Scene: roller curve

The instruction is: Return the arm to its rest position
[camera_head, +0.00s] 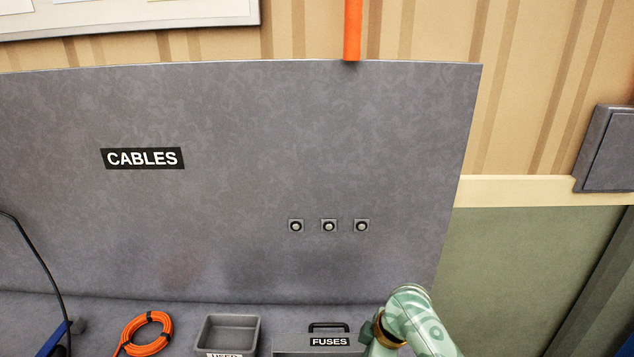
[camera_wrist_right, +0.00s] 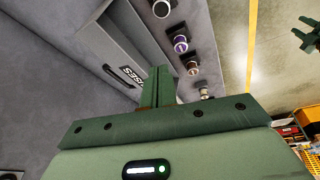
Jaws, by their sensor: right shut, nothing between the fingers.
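My right arm (camera_head: 408,318), pale green with a brass ring, comes up at the bottom of the head view, beside the grey FUSES case. Its gripper is below the head view's edge. In the right wrist view my right gripper (camera_wrist_right: 158,88) has its dark green fingers together with nothing between them. The grey FUSES case (camera_head: 315,346) stands at the bottom of the head view; it also shows beyond the fingers in the wrist view (camera_wrist_right: 112,42). A dark green pronged shape at the wrist view's upper right may be my left gripper (camera_wrist_right: 305,35).
A grey upright panel (camera_head: 230,120) labelled CABLES carries three round sockets (camera_head: 329,226). An orange cable coil (camera_head: 146,334) and a grey bin (camera_head: 229,332) sit left of the case. Several capped, fuse-like pieces (camera_wrist_right: 181,44) line up near the fingers. A yellow crate (camera_wrist_right: 308,122) is at right.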

